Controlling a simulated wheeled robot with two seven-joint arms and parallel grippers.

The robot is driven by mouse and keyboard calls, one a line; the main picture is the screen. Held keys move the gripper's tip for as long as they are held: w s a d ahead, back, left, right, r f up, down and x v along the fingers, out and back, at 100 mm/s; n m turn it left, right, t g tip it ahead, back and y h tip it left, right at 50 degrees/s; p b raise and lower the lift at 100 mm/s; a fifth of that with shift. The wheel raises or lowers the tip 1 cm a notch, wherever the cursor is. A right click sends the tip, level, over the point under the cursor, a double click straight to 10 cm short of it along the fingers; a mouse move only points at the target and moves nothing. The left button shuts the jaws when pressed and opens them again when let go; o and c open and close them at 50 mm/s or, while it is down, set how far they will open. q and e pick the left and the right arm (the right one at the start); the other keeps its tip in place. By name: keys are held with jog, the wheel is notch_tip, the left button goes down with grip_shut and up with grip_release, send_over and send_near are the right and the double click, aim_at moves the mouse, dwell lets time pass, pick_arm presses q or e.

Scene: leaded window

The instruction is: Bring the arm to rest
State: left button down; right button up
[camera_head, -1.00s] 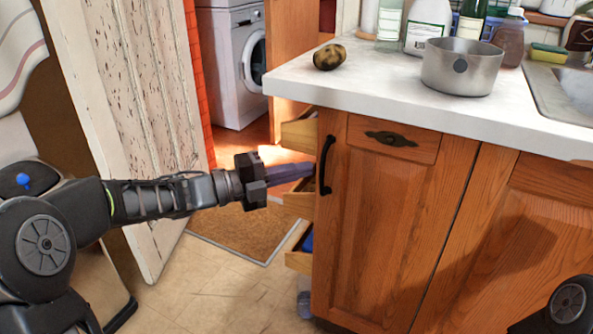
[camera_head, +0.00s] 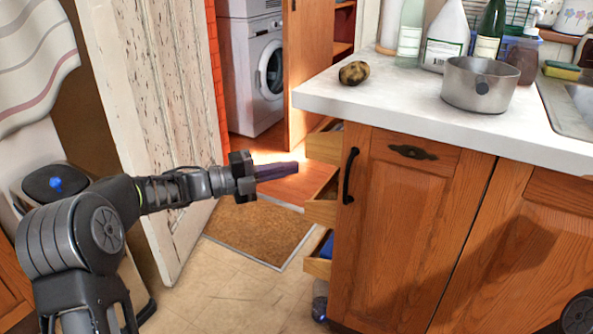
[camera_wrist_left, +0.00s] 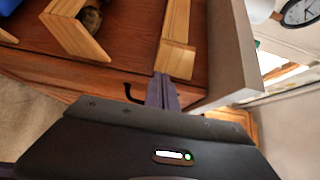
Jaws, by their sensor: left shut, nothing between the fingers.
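My left arm (camera_head: 165,192) reaches in from the left of the head view, nearly level. My left gripper (camera_head: 284,171) is at its end, shut and empty, pointing right. Its tip is left of the pulled-out drawers, with a visible gap to them in the head view. In the left wrist view the shut fingers (camera_wrist_left: 162,92) point up the picture toward open wooden drawers. My right gripper is not in view.
Open drawers (camera_head: 321,212) stick out from the wooden cabinet's (camera_head: 400,230) left side. A pot (camera_head: 480,88) and a potato (camera_head: 354,73) stand on the white counter (camera_head: 400,104). A worn door (camera_head: 150,100) stands behind my arm.

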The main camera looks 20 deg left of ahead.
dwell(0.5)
